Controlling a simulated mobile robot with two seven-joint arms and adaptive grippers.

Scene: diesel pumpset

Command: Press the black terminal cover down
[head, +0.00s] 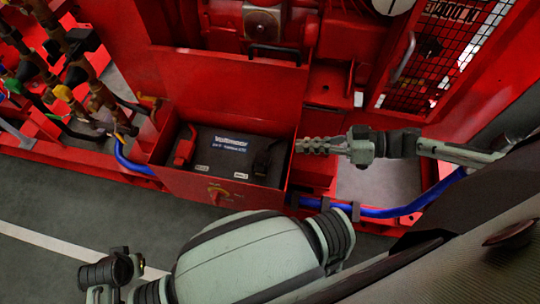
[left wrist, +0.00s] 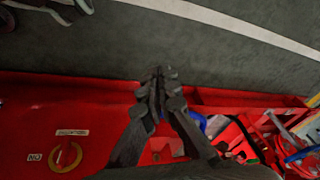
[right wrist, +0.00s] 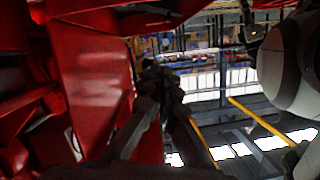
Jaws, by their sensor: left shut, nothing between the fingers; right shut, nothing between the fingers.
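The black terminal cover (head: 263,160) is on the right end of the black battery (head: 226,156), which sits inside a red box (head: 228,189). The cover appears to stand up from the battery top, but its exact angle is hard to tell. My right gripper (head: 300,145) is shut and empty at the box's right wall, to the right of the cover. Its closed fingers also show in the right wrist view (right wrist: 160,75), where the cover is not seen. My left gripper (left wrist: 161,78) is shut and empty in the left wrist view, near the red frame and floor.
A red terminal cover (head: 186,148) is on the battery's left end. A rotary switch (head: 217,194) is on the box front. A raised red panel (head: 228,92) stands behind the battery. A blue hose (head: 395,210) runs along the frame at right. Grey floor lies in front.

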